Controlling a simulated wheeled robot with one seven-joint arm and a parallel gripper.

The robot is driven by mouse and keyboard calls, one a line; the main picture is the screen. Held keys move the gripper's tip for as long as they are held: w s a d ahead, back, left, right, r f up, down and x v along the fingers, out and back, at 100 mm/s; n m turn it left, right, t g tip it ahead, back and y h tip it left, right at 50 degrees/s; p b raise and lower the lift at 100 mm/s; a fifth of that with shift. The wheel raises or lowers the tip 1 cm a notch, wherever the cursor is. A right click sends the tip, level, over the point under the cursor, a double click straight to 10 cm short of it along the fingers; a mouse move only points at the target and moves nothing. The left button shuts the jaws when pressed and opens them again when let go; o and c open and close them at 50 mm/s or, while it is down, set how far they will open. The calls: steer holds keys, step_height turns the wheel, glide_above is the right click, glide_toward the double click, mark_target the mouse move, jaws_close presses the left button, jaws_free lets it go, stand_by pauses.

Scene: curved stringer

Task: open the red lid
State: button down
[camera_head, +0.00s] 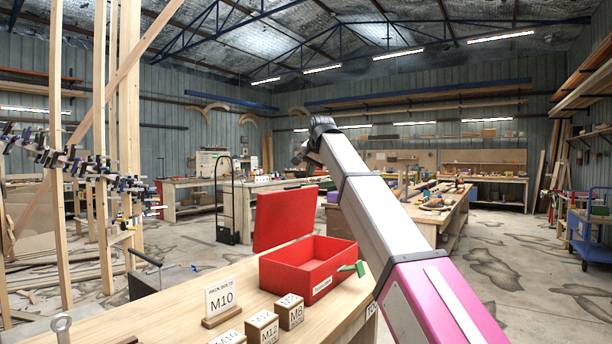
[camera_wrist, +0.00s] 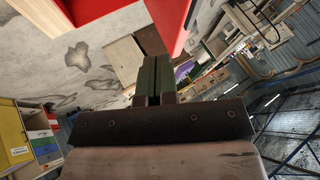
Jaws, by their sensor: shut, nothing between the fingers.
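The red lid (camera_head: 284,218) stands raised, close to upright, at the back left edge of the red box (camera_head: 298,275), so the box is open at the top. The box sits on the wooden bench with a white label on its front. My gripper (camera_head: 299,157) is up in the air above and behind the box, apart from the lid in the head view. In the wrist view my gripper (camera_wrist: 157,67) has its fingers together with nothing between them. A red panel (camera_wrist: 168,22) shows just beyond the fingertips there; I cannot tell whether it is the lid or the box.
Timber uprights with clamps (camera_head: 100,170) stand on the left. Another workbench (camera_head: 442,215) stands behind my arm. Open floor lies at the right.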

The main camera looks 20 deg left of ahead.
mark_target(297, 191)
steer(key=shift+w+a+f, duration=1.5)
steer(key=shift+a+f, duration=0.05)
steer(key=shift+a, duration=0.15)
steer(key=shift+w+a+f, duration=1.5)
steer(key=shift+a+f, duration=0.05)
steer(key=shift+a, duration=0.1)
steer(key=w+a+h, duration=0.1)
steer(key=w+a, duration=0.1)
steer(key=a, duration=0.5)
steer(key=shift+w+r, duration=0.2)
steer(key=shift+r, duration=0.05)
